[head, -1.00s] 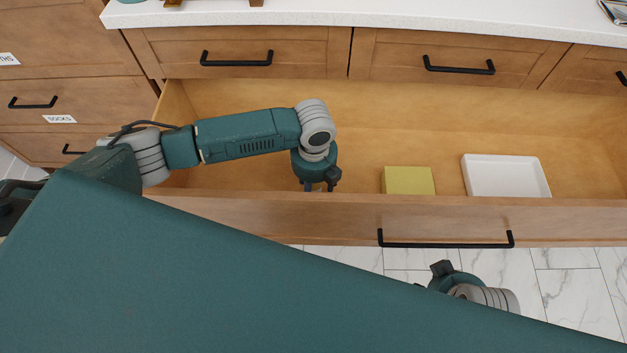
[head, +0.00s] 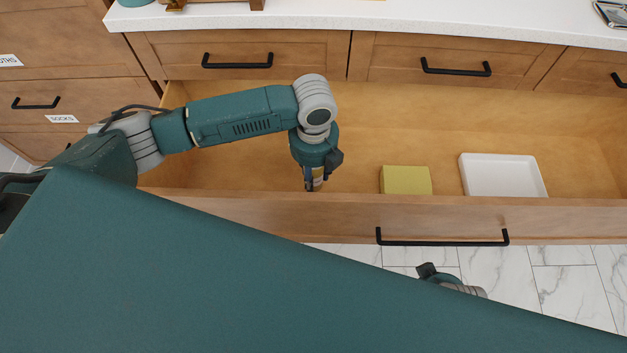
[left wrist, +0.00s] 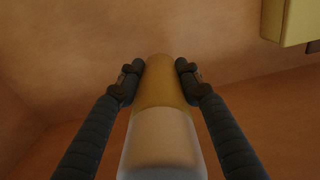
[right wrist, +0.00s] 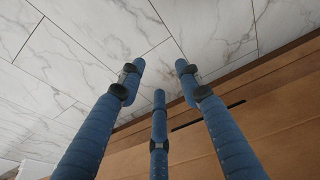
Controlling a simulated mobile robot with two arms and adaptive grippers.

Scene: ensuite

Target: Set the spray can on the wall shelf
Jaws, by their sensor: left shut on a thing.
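My left gripper (head: 315,184) is inside the open drawer, pointing down, and is shut on the spray can (head: 318,173). Only a small part of the can shows in the head view. In the left wrist view the can (left wrist: 164,125) lies between the two fingers, with a pale near end and a tan-yellow body. My right gripper (right wrist: 160,75) is open and empty, low in front of the drawer. In the head view only part of it shows, past my teal body. The wall shelf is not in view.
The open drawer (head: 250,212) also holds a yellow-green box (head: 405,180) and a white tray (head: 502,176). A white countertop (head: 330,20) runs above several closed drawers. The marble-tiled floor (head: 560,280) in front is clear.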

